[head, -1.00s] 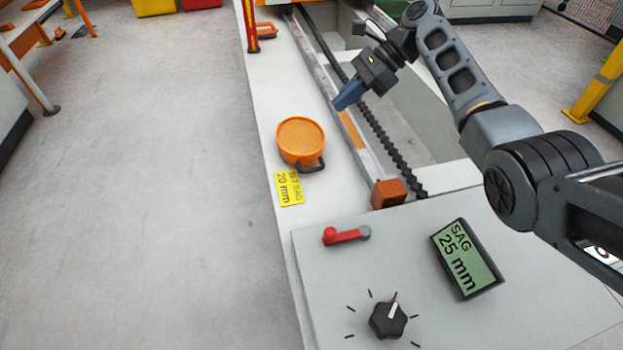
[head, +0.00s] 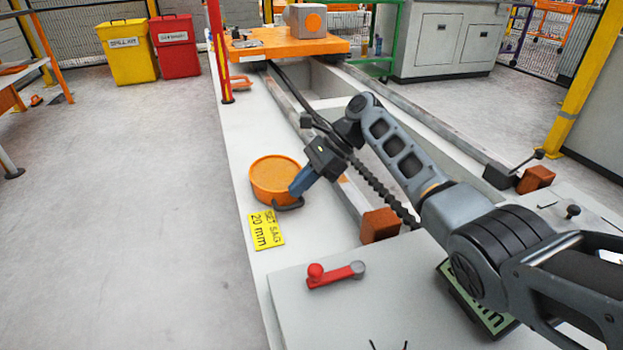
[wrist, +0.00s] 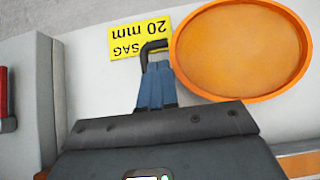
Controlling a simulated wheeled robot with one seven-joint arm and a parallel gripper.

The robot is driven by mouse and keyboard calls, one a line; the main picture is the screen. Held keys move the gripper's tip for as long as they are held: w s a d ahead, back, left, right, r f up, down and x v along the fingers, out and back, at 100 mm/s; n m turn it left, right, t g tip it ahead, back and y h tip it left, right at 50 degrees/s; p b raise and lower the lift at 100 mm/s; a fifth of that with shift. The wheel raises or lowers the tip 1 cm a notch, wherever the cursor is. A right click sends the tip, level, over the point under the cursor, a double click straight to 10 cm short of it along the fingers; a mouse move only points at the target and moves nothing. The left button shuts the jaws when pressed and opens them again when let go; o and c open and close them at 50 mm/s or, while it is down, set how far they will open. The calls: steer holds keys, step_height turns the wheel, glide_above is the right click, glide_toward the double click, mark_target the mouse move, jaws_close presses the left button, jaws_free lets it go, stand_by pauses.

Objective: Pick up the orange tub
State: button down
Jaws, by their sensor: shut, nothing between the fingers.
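The orange tub (head: 272,176) is round and stands upright on the white ledge, with a dark handle (head: 289,205) low on its near side. In the wrist view the tub (wrist: 243,48) fills the upper right, and its dark handle (wrist: 149,50) shows just beyond the fingertips. My gripper (head: 296,190) has blue fingers and is at the tub's near right side, by the handle. In the wrist view the fingers (wrist: 154,70) are together, with nothing seen between them. I cannot tell whether the fingertips touch the handle.
A yellow "SET SAG 20 mm" label (head: 266,230) lies on the ledge near the tub. A red lever (head: 335,274) is on the grey panel in front. A dark chain (head: 385,187) and an orange-brown block (head: 380,225) are to the right.

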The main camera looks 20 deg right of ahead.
steer(key=shift+b+x, duration=0.45)
steer(key=shift+x, duration=1.2)
steer(key=a+r+p, duration=0.1)
steer(key=p, duration=0.1)
steer(key=shift+w+p, duration=0.1)
steer(key=shift+p, duration=0.25)
steer(key=a+p, duration=0.1)
steer(key=p, duration=0.2)
steer(key=shift+a, duration=0.35)
steer(key=a+p, duration=0.1)
steer(key=a, duration=0.1)
steer(key=a+p, duration=0.1)
steer(key=a, duration=0.1)
steer(key=a+f+p, duration=0.1)
steer(key=a, duration=0.1)
steer(key=shift+a, duration=0.1)
steer(key=shift+s, duration=0.2)
